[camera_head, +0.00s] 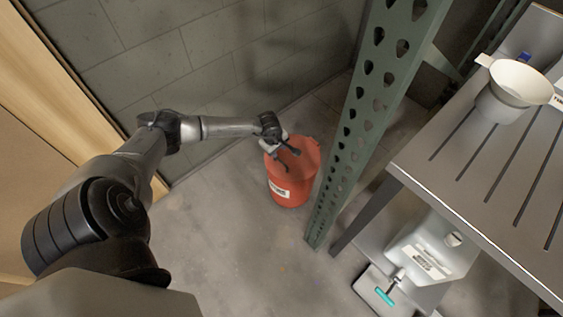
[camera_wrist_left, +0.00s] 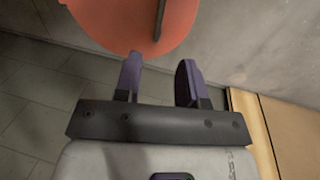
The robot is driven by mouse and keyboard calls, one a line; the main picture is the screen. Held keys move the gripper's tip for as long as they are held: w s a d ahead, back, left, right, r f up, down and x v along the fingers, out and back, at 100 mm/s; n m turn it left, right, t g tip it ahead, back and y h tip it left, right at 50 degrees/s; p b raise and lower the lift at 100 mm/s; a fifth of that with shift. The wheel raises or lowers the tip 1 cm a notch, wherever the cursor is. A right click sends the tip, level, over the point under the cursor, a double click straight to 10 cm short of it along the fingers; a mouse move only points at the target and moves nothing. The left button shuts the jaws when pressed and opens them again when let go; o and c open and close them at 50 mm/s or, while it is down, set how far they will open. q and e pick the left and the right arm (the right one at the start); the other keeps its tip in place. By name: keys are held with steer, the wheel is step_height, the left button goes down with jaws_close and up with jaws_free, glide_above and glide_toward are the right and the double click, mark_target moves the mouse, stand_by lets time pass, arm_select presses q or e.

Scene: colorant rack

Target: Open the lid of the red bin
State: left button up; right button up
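The red bin (camera_head: 292,185) stands on the floor by the wall, behind the green post. It has a white label on its front, and its round red top shows partly behind my gripper. My left gripper (camera_head: 292,160) is at the near left of the bin's top, with its fingers pointing over it. In the left wrist view the gripper (camera_wrist_left: 160,80) is open, with nothing between its fingers. The red round top (camera_wrist_left: 115,18) lies beyond the fingertips, with a thin dark bar (camera_wrist_left: 159,18) across it. Whether a fingertip touches the top I cannot tell. My right gripper is not in view.
A green perforated post (camera_head: 350,140) rises just right of the bin. A slotted metal table (camera_head: 470,170) with a white bowl (camera_head: 518,82) is at right. A white container (camera_head: 430,250) and a scale-like box (camera_head: 377,292) sit below. Floor in front is clear.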

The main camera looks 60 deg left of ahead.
mark_target(282, 162)
arm_select(q)
steer(key=f+b, duration=0.1)
steer(key=f, duration=0.2)
steer(key=w+f+b, duration=0.1)
steer(key=f+b, duration=0.1)
steer(key=f, duration=0.1)
steer(key=f+b, duration=0.2)
steer(key=f, duration=0.1)
steer(key=shift+w+a+f, duration=0.1)
steer(key=shift+w+f, duration=0.3)
steer(key=shift+w+f+b, duration=0.15)
steer(key=shift+f+b, duration=0.15)
steer(key=shift+f, duration=0.2)
steer(key=shift+c, duration=0.3)
jaws_close()
